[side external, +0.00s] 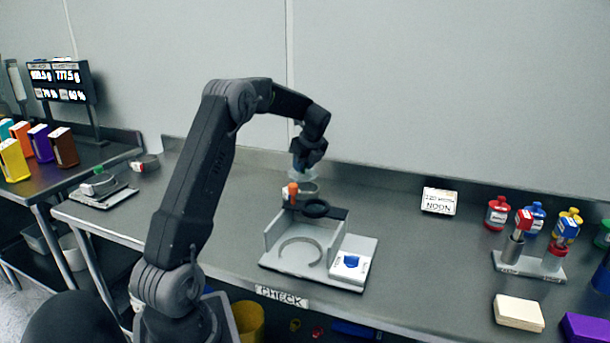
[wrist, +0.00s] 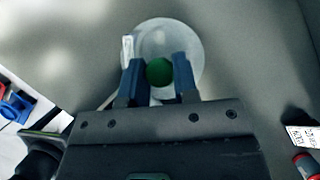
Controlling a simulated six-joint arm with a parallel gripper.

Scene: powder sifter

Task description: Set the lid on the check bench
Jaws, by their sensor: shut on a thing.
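In the wrist view, the lid is a pale translucent disc (wrist: 182,45) with a green knob (wrist: 159,72). My gripper (wrist: 159,75) is shut on the knob, one blue finger on each side. In the side view my gripper (side external: 300,166) points down above the bench, behind the sifter stand. A pale round shape (side external: 309,187) shows just below it; I cannot tell whether this is the lid or a bowl. The check bench (side external: 215,205) is a grey metal top with a CHECK label (side external: 282,297) on its front edge.
The sifter stand (side external: 360,250) has a black ring, an orange knob and a blue button. A small scale (side external: 103,194) stands at the left. A NOON block (side external: 438,201), coloured bottles and a rack (side external: 530,265) stand at the right. The bench between stand and rack is clear.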

